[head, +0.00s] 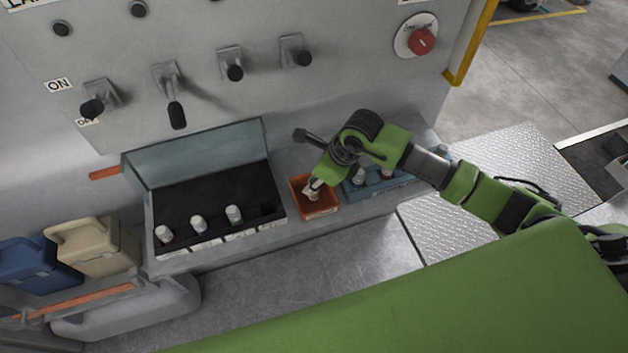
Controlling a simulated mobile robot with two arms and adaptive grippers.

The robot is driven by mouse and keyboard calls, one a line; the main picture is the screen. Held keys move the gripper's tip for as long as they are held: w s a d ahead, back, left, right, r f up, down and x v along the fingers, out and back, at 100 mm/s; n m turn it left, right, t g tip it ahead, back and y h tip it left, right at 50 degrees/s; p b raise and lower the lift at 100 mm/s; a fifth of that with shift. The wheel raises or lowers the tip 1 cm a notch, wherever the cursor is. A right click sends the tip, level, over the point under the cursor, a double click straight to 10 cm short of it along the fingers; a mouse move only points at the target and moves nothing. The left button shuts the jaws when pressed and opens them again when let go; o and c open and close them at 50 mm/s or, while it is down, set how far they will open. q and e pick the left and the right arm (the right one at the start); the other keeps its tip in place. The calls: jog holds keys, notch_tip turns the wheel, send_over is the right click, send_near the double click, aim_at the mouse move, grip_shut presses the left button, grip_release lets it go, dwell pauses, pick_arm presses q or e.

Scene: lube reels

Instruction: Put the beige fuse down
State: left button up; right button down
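My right gripper (316,184) comes in from the right and points down into a small orange bin (331,211) on the ledge. A small pale piece (313,188), perhaps the beige fuse, shows at its tip inside the bin. It is too small and too covered to tell whether the fingers hold it or it lies apart from them. My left gripper is not in view.
Left of the bin, a black fuse box (178,203) with a raised clear lid (200,152) holds several pale fuses (234,215). A blue tray (392,187) stands right of the bin, partly behind my arm. Levers (176,113) stick out from the panel above.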

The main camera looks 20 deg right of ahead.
jog(key=shift+f, duration=0.25)
jog(key=c, duration=1.8)
grip_release()
jog(key=shift+r, duration=0.1)
jog(key=shift+c, duration=0.2)
jog(key=shift+r, duration=0.1)
jog(key=shift+r, duration=0.2)
jog(key=shift+d+r, duration=0.2)
jog(key=shift+r, duration=0.15)
jog(key=b+v, duration=0.2)
jog(key=v, duration=0.9)
jog(key=shift+s+a, duration=0.1)
